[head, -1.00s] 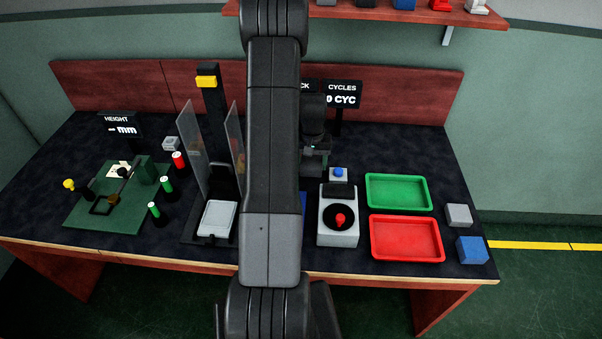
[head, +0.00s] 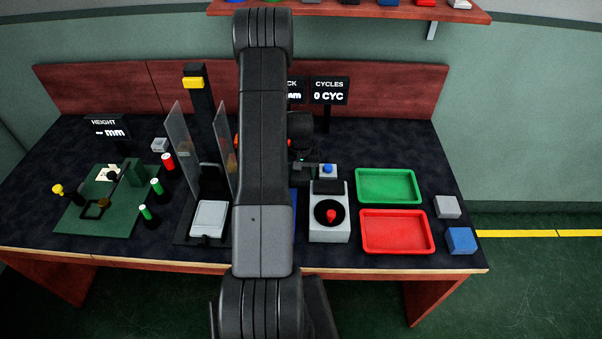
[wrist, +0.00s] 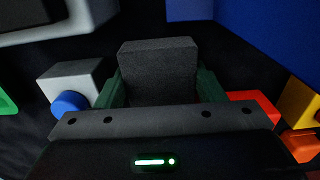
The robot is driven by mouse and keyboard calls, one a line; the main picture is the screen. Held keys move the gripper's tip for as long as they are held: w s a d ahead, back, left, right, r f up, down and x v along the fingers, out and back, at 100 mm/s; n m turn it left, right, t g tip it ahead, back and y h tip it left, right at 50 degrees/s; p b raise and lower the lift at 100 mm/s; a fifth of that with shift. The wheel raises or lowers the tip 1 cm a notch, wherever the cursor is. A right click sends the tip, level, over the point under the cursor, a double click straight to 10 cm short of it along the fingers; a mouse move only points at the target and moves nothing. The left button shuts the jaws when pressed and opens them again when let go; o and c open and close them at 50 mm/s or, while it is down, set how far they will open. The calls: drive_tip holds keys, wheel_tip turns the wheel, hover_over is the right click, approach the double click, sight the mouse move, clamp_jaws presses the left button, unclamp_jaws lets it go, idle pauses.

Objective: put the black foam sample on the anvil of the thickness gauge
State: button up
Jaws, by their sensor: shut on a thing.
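The black foam sample (wrist: 158,68) is a dark, rough block in the wrist view. It sits between the green fingers of my gripper (wrist: 158,90), which is shut on it. In the head view my gripper (head: 304,168) is low over the bench, just left of the small blue-button box, partly hidden by my arm. The thickness gauge is mostly or wholly hidden behind my arm, and I cannot make out its anvil. A partly covered display (head: 296,91) ending in "CK" and "mm" stands behind.
The blue-button box (head: 328,170) also shows in the wrist view (wrist: 72,85). A grey device with a red knob (head: 331,215), a green tray (head: 388,172) and a red tray (head: 397,247) stand right. Orange and yellow parts (wrist: 300,105) and a blue surface (wrist: 262,40) lie right in the wrist view.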

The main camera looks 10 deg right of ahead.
sight(301, 172)
drive_tip(key=o, duration=0.7)
drive_tip(key=shift+c, duration=0.2)
drive_tip(key=shift+r, duration=0.1)
drive_tip(key=shift+o, duration=0.3)
wheel_tip(301, 172, up, 12)
drive_tip(key=b, duration=0.2)
drive_tip(key=shift+f, duration=0.2)
drive_tip(key=shift+b, duration=0.8)
